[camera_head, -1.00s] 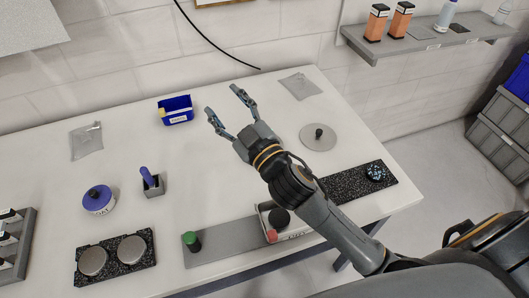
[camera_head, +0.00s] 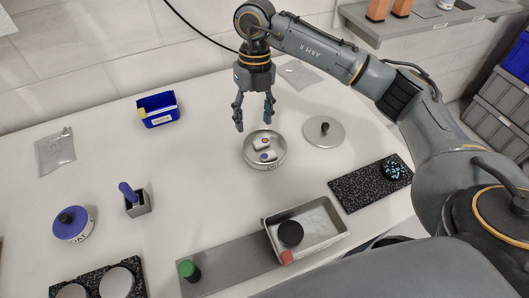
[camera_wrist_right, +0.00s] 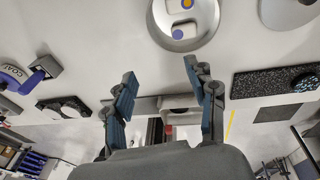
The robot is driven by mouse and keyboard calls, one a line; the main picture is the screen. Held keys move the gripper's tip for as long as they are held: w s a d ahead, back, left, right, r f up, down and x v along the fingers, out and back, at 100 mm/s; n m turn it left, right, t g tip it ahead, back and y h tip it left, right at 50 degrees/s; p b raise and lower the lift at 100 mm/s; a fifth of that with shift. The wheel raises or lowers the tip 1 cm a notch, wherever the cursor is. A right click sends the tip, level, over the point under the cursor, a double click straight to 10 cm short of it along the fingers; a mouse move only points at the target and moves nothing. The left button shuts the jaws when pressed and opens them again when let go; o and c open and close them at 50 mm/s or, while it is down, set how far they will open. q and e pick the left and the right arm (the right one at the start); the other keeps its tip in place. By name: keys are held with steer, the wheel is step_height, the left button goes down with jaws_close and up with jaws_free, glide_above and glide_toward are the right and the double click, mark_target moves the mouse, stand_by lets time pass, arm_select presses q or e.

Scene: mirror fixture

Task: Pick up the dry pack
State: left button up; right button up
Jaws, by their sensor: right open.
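A round metal dish (camera_head: 248,160) stands on the white table and holds two small pale packs. The nearer pack (camera_head: 269,156) has a blue dot; the farther pack (camera_head: 260,145) has a dot that looks orange in the right wrist view. That view shows the dish (camera_wrist_right: 205,40) at the top, with the blue-dotted pack (camera_wrist_right: 187,31) inside it. No readable label names the dry pack. My right gripper (camera_head: 255,124) is open and empty, pointing down near the far left rim of the dish. My left gripper is not in view.
A round lid (camera_head: 323,132) lies right of the dish. A metal tray (camera_head: 328,232) with a black-capped item is in front. A blue bin (camera_head: 158,110) stands left, and silver pouches (camera_head: 55,151) lie at left and back.

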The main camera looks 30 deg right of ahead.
steer(key=d, duration=0.2)
steer(key=h+p, duration=0.1)
steer(key=p, duration=0.1)
glide_above(268, 154)
steer(key=shift+m, duration=0.3)
steer(key=f, duration=0.7)
steer(key=shift+w+a+f, duration=0.1)
steer(key=shift+w+f, duration=0.05)
steer(key=shift+w, duration=0.15)
steer(key=shift+f+p, duration=0.5)
steer(key=shift+f, duration=0.1)
steer(key=f, duration=0.2)
steer(key=f+p, duration=0.1)
steer(key=shift+s+f, duration=0.2)
steer(key=shift+f, duration=0.45)
steer(key=c, duration=0.6)
